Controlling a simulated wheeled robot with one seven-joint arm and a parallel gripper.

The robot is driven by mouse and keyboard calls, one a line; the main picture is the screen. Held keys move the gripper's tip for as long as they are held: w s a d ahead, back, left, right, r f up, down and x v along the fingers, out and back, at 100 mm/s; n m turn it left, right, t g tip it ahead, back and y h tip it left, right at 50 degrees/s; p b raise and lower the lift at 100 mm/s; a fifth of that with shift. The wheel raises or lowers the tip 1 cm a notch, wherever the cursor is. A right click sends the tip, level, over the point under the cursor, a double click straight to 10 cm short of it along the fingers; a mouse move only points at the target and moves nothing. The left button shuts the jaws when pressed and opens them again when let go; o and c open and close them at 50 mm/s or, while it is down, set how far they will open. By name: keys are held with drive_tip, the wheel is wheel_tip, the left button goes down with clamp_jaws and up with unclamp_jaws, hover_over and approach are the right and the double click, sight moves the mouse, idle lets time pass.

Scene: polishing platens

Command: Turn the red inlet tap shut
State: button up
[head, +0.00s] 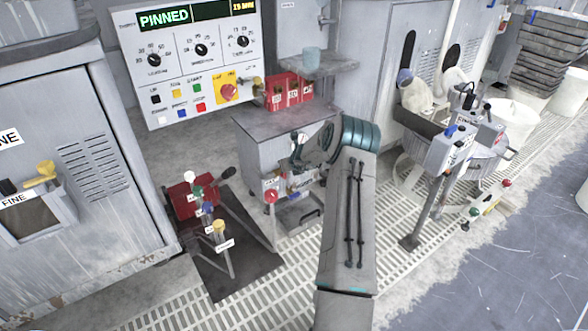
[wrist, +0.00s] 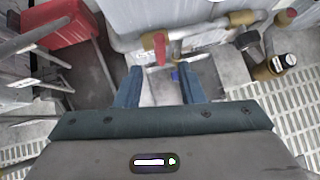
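A red lever-like handle (wrist: 160,48) stands on a pipe with brass fittings in the wrist view, against a pale grey housing. It lies beyond my gripper (wrist: 161,72), roughly between the two blue fingers in the picture. The fingers are spread apart, and I see nothing held between them. In the head view a round red knob (head: 271,196) shows at the cabinet front, left of my arm. I cannot tell which red handle is the inlet tap. My arm hides part of the cabinet.
A grey cabinet (head: 285,125) carries red boxes (head: 290,92). A stand with coloured knobs (head: 207,208) rises from a dark mat to the left. A black-and-brass fitting (wrist: 276,66) lies right of my fingers. Open grating (head: 400,205) covers the floor right of my arm.

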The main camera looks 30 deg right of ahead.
drive_tip(key=shift+b+v, duration=0.5)
drive_tip(key=shift+v, duration=2.3)
